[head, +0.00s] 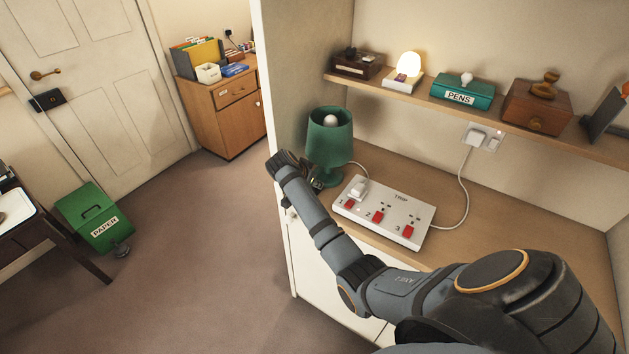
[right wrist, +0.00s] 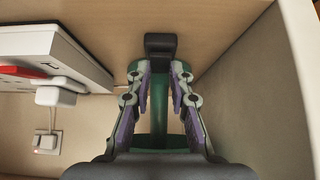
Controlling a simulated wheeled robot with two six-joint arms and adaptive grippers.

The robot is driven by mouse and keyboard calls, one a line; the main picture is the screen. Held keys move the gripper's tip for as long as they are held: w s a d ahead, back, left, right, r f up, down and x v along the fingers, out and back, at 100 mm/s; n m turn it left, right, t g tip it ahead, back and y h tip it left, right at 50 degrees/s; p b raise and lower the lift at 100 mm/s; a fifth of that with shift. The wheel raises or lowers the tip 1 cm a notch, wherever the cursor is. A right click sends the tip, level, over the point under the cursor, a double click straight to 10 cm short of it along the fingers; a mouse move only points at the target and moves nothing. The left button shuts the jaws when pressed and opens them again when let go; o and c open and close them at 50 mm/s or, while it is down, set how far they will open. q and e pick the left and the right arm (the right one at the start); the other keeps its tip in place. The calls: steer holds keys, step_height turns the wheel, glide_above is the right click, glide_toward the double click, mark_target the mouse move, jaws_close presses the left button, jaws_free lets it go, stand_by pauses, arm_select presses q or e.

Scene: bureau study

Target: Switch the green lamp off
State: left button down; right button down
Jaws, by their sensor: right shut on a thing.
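The green lamp (head: 330,143) stands upright at the left end of the desk; its bulb looks pale, with no clear glow. My right gripper (head: 318,182) is at the lamp's lower part, mostly hidden by my wrist. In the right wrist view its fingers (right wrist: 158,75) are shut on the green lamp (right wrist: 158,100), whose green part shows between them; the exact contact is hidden. A small black block (right wrist: 161,46) shows just past the fingertips. The white power strip (head: 397,212), with red switches numbered 1 to 3, has a white plug (head: 359,187) in socket 1. My left gripper is out of view.
A wall socket (head: 482,138) feeds the strip by a white cable. The shelf (head: 420,94) above holds a lit small lamp (head: 408,66), a PENS box (head: 463,92) and a wooden box (head: 537,106). The desk's left panel (right wrist: 270,90) stands close beside my right gripper.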

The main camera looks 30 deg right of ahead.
steer(key=c, duration=1.2)
jaws_free()
steer(key=shift+r, duration=0.1)
steer(key=v, duration=1.2)
